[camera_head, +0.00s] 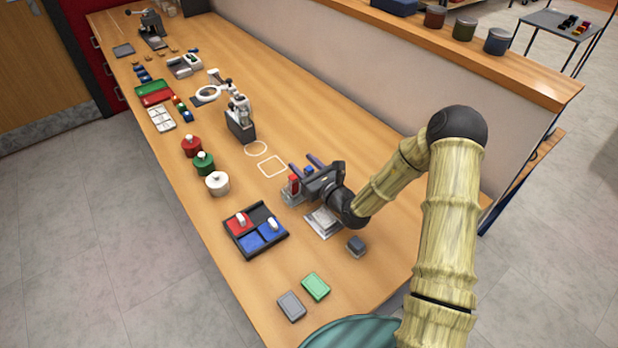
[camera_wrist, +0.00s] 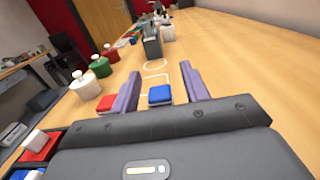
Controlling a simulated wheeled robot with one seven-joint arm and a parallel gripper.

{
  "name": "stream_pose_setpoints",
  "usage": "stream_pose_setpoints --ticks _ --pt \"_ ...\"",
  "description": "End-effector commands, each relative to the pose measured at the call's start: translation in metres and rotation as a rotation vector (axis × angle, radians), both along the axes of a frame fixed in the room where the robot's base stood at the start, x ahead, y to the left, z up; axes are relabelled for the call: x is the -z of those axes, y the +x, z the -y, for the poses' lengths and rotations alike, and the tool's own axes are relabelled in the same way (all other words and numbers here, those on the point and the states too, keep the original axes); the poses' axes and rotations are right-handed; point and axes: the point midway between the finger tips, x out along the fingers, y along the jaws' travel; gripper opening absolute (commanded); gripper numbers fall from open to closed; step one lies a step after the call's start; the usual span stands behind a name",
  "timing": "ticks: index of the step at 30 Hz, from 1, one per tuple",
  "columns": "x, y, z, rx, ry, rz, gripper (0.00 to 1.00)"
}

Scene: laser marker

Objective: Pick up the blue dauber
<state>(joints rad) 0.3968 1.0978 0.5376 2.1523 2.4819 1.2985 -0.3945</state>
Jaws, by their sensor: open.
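In the wrist view the blue dauber (camera_wrist: 160,95) appears between the spread fingers (camera_wrist: 161,72), with space on both sides. The red one (camera_wrist: 107,102) is to the left, outside the left finger. The dauber's lower part is hidden by my gripper body.
A dark tray (camera_head: 262,213) with red and blue pads and white-handled pieces lies left of my gripper. White, green and red lidded pots (camera_head: 204,163) stand farther left. A white-outlined square (camera_head: 273,166) ahead is bare. A dark small block (camera_head: 356,246) lies near my wrist.

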Motion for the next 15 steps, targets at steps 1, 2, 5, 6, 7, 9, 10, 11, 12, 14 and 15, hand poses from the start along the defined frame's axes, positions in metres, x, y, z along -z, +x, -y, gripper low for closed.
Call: stream_pose_setpoints --ticks 1,2,5,6,7,9,10,11,12,14,15 --pt "0.0002 0.0001 0.0001 0.0 0.0 0.0 0.45" --pt "0.0002 0.0 0.0001 0.0 0.0 0.0 0.45" --pt "0.0002 -0.0001 0.0003 0.0 0.0 0.0 0.45" --pt "0.0002 -0.0001 0.0003 0.0 0.0 0.0 0.45" --pt "0.0001 -0.0002 0.0004 0.0 0.0 0.0 0.45" --pt "0.0001 -0.0002 0.0004 0.0 0.0 0.0 0.45" --pt "0.0001 -0.0002 0.0004 0.0 0.0 0.0 0.45" --pt "0.0001 -0.0002 0.0005 0.0 0.0 0.0 0.45" --pt "0.0001 -0.0002 0.0005 0.001 0.0 0.0 0.45" --pt "0.0 -0.0002 0.0005 0.0 0.0 0.0 0.43" --pt "0.0 -0.0002 0.0005 0.001 0.0 0.0 0.36"
